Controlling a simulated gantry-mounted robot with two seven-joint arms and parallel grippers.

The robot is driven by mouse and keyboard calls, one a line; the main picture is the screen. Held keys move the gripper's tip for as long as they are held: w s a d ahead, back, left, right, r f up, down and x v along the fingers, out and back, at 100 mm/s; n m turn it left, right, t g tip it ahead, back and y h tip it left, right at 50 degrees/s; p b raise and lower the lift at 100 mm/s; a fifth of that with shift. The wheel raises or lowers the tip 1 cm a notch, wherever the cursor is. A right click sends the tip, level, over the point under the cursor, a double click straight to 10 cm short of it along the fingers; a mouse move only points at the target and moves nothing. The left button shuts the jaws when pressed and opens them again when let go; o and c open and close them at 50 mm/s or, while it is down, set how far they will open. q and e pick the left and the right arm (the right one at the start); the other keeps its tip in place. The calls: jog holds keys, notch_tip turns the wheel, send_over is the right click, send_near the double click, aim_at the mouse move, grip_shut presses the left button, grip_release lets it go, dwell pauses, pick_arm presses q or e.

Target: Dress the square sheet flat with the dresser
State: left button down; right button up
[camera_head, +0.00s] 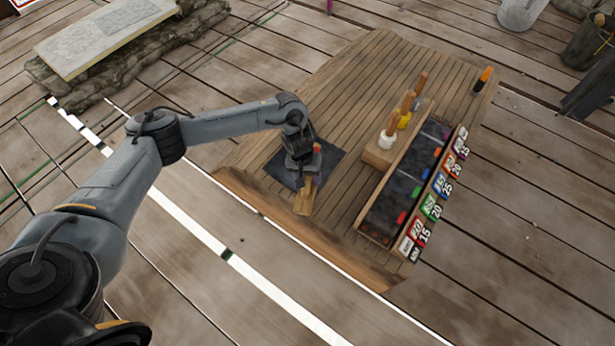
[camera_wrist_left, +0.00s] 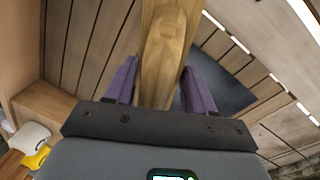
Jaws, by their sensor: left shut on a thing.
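The square sheet (camera_head: 328,158) is dark grey and lies on the plank bench (camera_head: 335,95) near its left edge. It also shows in the left wrist view (camera_wrist_left: 226,88), partly hidden behind the gripper. The dresser (camera_head: 305,198) is a light wooden tool. My left gripper (camera_head: 303,180) is over the sheet and shut on the dresser; in the left wrist view the purple fingers stand on both sides of the dresser (camera_wrist_left: 163,50). I cannot tell whether the dresser touches the sheet. My right gripper is not in view.
A long divided tray (camera_head: 377,214) with coloured number labels stands to the right. A wooden rack (camera_head: 378,156) beside it holds upright tools, with white and yellow heads. An orange-topped black marker (camera_head: 483,78) stands at the bench's far right corner. The bench is clear behind the sheet.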

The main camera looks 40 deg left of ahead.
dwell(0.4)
pick_arm(q)
jog(key=shift+f, duration=1.85)
jog(key=shift+r+p, duration=0.65)
jog(key=shift+p, duration=0.2)
notch_tip(320, 180, up, 3)
jog(key=p, duration=0.4)
jog(key=shift+p, duration=0.4)
